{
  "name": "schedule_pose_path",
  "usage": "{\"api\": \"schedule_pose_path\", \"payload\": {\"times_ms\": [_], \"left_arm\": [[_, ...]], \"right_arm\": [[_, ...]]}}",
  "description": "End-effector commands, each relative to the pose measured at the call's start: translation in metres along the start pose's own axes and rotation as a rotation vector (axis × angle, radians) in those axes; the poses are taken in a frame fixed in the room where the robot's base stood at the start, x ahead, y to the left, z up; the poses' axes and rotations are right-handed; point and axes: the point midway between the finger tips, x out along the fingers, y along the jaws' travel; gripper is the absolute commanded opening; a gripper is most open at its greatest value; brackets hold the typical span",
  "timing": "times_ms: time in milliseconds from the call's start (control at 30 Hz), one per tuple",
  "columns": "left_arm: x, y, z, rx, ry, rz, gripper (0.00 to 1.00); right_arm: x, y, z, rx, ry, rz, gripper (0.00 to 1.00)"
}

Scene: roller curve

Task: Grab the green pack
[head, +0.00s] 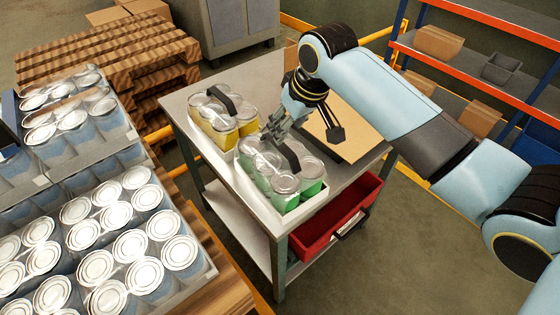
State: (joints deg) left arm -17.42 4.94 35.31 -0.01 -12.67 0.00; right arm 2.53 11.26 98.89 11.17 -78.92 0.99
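The green pack (286,203) is a group of cans with silver lids, green lower sides and a dark carry strap (291,157) over the top. It stands upright on the near part of the grey cart's top. My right gripper (273,131) points down at the back-left edge of this pack, close to the strap's far end. My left gripper is out of view.
A yellow pack (222,138) with a similar strap stands just behind the green one. A brown board (345,140) lies on the cart (180,112). A red bin (345,217) sits below. Trays of cans on the left, wooden pallets (100,60) and a shelf (490,65) stand around.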

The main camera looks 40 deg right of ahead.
Motion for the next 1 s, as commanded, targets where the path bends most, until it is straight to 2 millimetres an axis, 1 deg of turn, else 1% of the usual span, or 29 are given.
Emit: {"api": "schedule_pose_path", "payload": {"times_ms": [33,100,300,500,600,733,1000], "left_arm": [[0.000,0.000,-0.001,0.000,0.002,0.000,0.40],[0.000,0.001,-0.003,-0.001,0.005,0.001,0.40],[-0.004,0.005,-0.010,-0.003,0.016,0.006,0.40],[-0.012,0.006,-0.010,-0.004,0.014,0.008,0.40],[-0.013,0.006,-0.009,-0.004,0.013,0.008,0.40],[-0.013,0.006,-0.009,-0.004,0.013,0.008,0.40],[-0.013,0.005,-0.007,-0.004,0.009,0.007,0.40]], "right_arm": [[0.008,0.000,0.000,0.002,-0.001,0.000,0.48],[0.017,0.000,0.000,0.001,0.000,0.001,0.48],[0.032,0.000,0.001,0.000,0.000,0.000,0.48],[0.061,0.001,0.002,0.001,0.000,0.000,0.48],[0.071,0.001,0.002,0.000,0.002,0.001,0.48],[0.075,0.001,0.002,-0.001,0.003,0.001,0.48],[0.075,0.001,0.003,-0.001,0.003,0.001,0.48]]}}
